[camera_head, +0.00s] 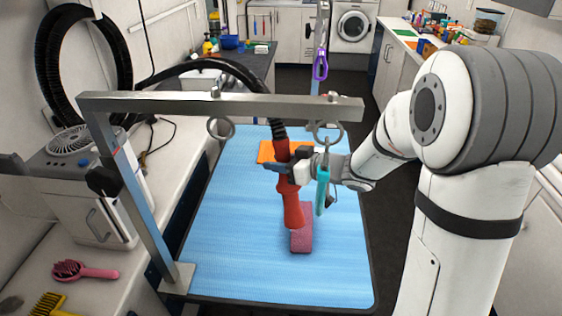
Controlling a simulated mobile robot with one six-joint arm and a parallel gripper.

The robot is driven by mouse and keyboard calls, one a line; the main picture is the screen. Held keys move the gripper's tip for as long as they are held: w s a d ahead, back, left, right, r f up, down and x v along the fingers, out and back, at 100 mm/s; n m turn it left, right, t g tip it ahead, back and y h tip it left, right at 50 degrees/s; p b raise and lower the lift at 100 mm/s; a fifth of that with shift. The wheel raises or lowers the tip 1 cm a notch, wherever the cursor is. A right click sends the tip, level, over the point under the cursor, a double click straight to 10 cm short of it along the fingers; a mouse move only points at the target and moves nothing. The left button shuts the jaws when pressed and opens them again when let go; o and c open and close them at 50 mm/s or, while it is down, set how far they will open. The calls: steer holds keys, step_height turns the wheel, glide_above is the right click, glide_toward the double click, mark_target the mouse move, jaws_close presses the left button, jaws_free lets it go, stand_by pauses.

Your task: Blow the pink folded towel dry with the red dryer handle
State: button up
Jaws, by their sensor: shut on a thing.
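The red dryer handle (291,207) is in my gripper (289,170), which is shut on its upper part. The handle hangs nearly upright, nozzle down, with a black ribbed hose (277,128) leaving its top. The pink folded towel (302,238) lies on the blue table mat (235,245).
A grey metal frame (220,104) spans the table, with rings and a teal loop (322,190) hanging near my gripper. An orange cloth (268,152) lies farther back on the mat. A pink brush (84,271) lies on the left counter. The mat's left front is clear.

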stand_by(0.4)
steer(key=shift+w+d+p, duration=0.15)
steer(key=shift+w+p, duration=0.3)
steer(key=shift+w, duration=0.5)
steer(key=shift+w+d+p, duration=0.1)
steer(key=shift+w+p, duration=0.35)
steer(key=shift+w, duration=0.45)
steer(key=shift+r, duration=0.1)
stand_by(0.3)
steer(key=shift+w, duration=0.1)
steer(key=w+d+p, duration=0.2)
steer(key=w, duration=0.1)
stand_by(0.5)
stand_by(1.6)
